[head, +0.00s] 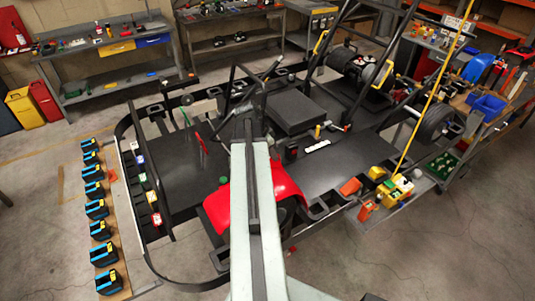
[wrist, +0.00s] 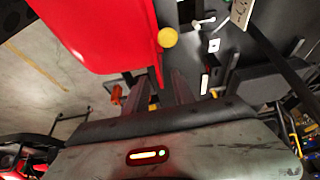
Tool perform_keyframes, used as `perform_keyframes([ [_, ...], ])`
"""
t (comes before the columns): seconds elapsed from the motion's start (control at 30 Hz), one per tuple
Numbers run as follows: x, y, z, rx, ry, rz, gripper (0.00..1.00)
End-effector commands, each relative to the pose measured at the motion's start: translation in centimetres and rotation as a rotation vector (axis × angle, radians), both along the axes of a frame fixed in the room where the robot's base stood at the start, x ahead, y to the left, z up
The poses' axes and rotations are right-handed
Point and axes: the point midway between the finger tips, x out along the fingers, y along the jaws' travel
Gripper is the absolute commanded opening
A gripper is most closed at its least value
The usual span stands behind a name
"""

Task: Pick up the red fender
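The red fender (head: 285,180) is a glossy curved panel over the front of the kart, partly hidden behind my arm in the head view. In the wrist view a large red panel, which looks like the fender (wrist: 105,30), fills the upper left. In the head view the fingertips are too dark and small to make out.
The kart's black deck and frame tubes surround the fender. Black-and-blue boxes (head: 97,209) line a board at left. Yellow and orange items (head: 390,190) stand at the right. A workbench (head: 110,65) is at the back left. Concrete floor at the lower right is clear.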

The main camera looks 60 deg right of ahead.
Motion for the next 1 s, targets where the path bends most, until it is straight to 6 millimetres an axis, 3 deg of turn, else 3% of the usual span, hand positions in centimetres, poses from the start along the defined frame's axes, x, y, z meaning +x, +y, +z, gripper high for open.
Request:
perform_keyframes([
  [0.03, -0.2, -0.3, -1.8, 0.0, 0.0, -0.001, 0.31],
  [0.17, -0.6, -0.9, -3.3, 0.0, 0.0, 0.001, 0.31],
  [0.5, -0.7, -1.1, -3.3, 0.0, 0.001, 0.002, 0.31],
  [0.6, -0.7, -1.1, -3.3, 0.0, 0.001, 0.002, 0.03],
  [0.63, -0.7, -1.1, -3.3, 0.0, 0.001, 0.002, 0.0],
  [1.0, -0.6, -1.0, -3.3, 0.001, 0.0, 0.003, 0.0],
])
